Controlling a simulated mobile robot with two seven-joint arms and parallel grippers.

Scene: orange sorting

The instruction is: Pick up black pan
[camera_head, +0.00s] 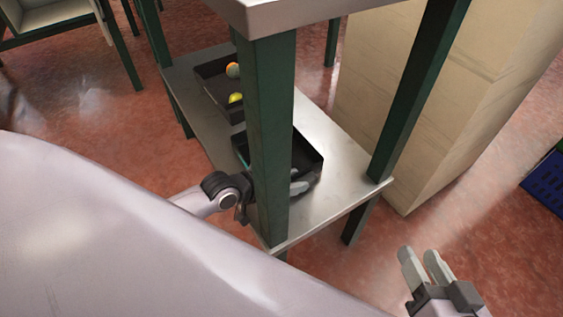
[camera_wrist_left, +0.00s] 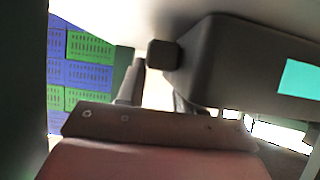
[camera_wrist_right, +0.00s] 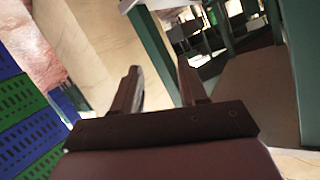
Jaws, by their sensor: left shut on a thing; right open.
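A black pan (camera_head: 313,158) with a turquoise patch is at the near part of the metal shelf (camera_head: 335,190), partly hidden behind a green post. In the left wrist view its dark wall (camera_wrist_left: 225,60) and rim fill the upper right. My left gripper (camera_head: 299,186) reaches behind the post to the pan's near side and is shut on its edge; the post hides part of the grip. I cannot tell whether the pan is clear of the shelf. My right gripper (camera_head: 420,258) is open and empty, away from the shelf at the lower right.
The green post (camera_head: 270,140) and upper tabletop (camera_head: 290,12) crowd the left arm. A beige block (camera_head: 430,110) stands right; blue crates (camera_head: 545,183) lie beyond open floor.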

